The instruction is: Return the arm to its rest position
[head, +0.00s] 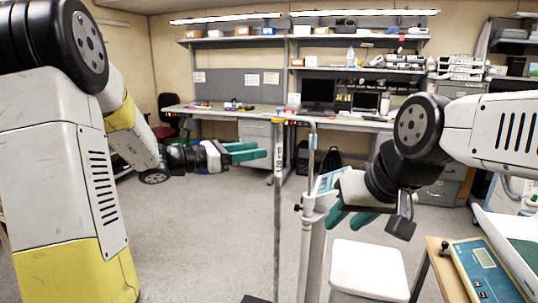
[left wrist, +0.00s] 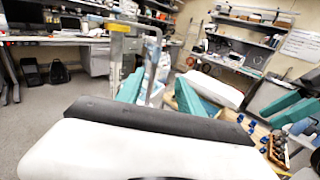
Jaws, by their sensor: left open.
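In the head view my left arm comes in from the left, and my left gripper (head: 247,152) reaches out over the open floor, left of a grey pole. Its teal fingers are apart with nothing seen between them. In the left wrist view the teal fingers of the left gripper (left wrist: 158,93) are spread, with a stand behind them. My right gripper (head: 350,220) points down and to the left above a white stool, beside a pale stand. Its teal fingers are apart and I see nothing between them.
A grey pole (head: 278,180) and a pale stand (head: 306,240) with a blue-faced device (head: 328,181) rise in the middle. The white stool (head: 370,268) is in front right. A blue device (head: 487,268) lies on the right table. The floor at centre left is clear.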

